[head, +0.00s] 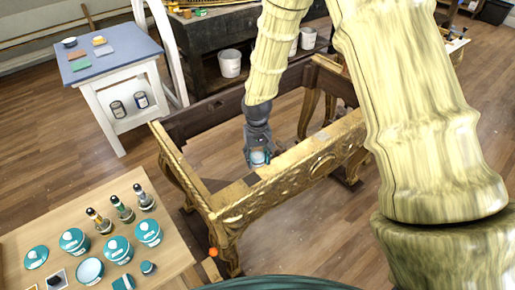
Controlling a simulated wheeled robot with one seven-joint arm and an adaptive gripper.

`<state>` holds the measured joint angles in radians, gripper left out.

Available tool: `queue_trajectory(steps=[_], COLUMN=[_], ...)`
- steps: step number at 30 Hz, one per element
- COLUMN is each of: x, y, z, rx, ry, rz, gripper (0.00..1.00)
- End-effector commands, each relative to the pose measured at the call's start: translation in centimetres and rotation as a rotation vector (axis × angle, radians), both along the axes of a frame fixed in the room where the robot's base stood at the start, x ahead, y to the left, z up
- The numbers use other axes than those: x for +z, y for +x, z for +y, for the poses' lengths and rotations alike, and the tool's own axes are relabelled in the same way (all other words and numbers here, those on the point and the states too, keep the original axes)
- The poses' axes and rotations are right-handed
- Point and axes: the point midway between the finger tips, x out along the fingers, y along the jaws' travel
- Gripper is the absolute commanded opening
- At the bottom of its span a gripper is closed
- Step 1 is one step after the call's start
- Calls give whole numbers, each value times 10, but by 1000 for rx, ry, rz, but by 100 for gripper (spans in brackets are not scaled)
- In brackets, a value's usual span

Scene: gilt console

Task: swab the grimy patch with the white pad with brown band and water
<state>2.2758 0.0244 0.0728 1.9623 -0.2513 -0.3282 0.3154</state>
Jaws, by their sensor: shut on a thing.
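The gilt console (292,172) stands in the middle of the head view as an open frame without a top. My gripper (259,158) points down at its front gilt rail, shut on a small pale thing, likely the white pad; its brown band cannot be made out. The pad looks at or just above the rail; contact cannot be told. Duller areas show on the rail near the gripper, but I cannot tell which is the grimy patch. Several teal-lidded pots (74,241) stand on the wooden table, with an open pale dish (90,271); which holds water cannot be read.
The wooden table (40,222) at lower left also holds several small bottles (122,208). A blue-topped table (120,47) at upper left carries a bowl and coloured pads (79,65). A dark workbench and white bucket (230,63) stand behind. The floor on the right is partly clear.

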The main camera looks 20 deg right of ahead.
Motion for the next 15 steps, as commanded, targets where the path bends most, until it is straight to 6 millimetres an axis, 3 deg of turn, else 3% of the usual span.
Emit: queue_trajectory(steps=[1, 7, 15], x=[7, 4, -1], y=[-1, -2, -3], z=[0, 1, 1], rx=[40, 188, 266], ry=[2, 8, 12], rz=[2, 1, 0], gripper=[27, 27, 27])
